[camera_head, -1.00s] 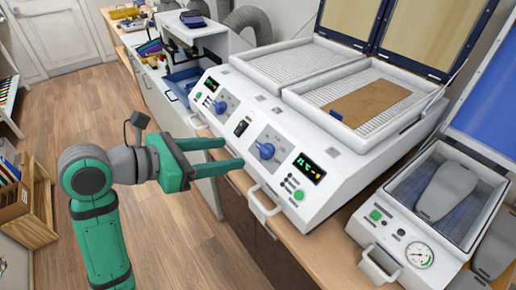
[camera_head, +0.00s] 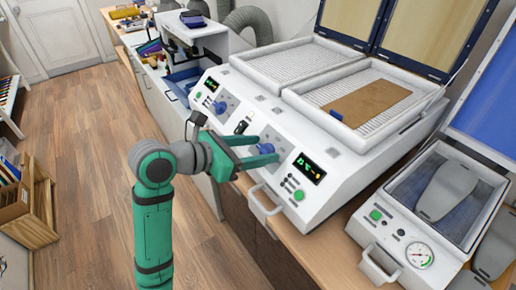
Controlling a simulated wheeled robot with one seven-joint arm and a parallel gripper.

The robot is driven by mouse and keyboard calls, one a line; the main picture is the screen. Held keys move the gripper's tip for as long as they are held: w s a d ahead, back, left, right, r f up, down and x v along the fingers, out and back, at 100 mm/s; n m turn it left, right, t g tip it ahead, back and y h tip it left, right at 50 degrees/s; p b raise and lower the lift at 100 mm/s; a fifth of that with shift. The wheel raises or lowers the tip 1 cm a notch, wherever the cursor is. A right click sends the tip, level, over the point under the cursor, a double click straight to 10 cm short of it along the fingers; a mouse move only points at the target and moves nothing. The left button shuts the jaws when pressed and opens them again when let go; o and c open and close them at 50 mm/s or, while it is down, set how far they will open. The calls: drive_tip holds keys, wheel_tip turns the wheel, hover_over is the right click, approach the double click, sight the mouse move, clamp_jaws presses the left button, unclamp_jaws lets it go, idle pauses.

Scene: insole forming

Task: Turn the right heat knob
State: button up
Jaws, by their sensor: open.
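The right heat knob (camera_head: 266,149) is a blue knob on the sloped white front panel of the heating machine (camera_head: 345,185), left of the lit right display. My green gripper (camera_head: 262,150) is at this knob with its fingers spread. One finger shows above the knob and the other below and in front of it, and the knob shows between the fingertips. I cannot tell whether either finger touches it. The left heat knob (camera_head: 220,107) is a similar blue knob further left on the same panel, clear of my gripper.
A display (camera_head: 309,169) and a green button (camera_head: 298,195) lie right of the knob. A white handle (camera_head: 265,203) juts out below the panel. A vacuum press (camera_head: 410,225) with grey insoles stands at right. Open wooden floor (camera_head: 95,180) lies at left.

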drive_tip(key=shift+c, duration=0.3)
drive_tip(key=c, duration=1)
drive_tip(key=shift+m, duration=0.5)
drive_tip(key=m, duration=0.1)
drive_tip(key=m+g+h, duration=0.1)
drive_tip(key=m, duration=0.1)
drive_tip(key=shift+w+a+g, duration=0.1)
drive_tip(key=shift+a+g, duration=0.05)
drive_tip(key=shift+g, duration=0.15)
drive_tip(key=m+g, duration=0.1)
drive_tip(key=m, duration=0.2)
drive_tip(key=m+g, duration=0.1)
drive_tip(key=m, duration=0.2)
drive_tip(key=shift+g, duration=0.3)
drive_tip(key=shift+w, duration=0.1)
drive_tip(key=shift+m, duration=0.3)
drive_tip(key=o, duration=1.1)
drive_tip(key=shift+c, duration=0.2)
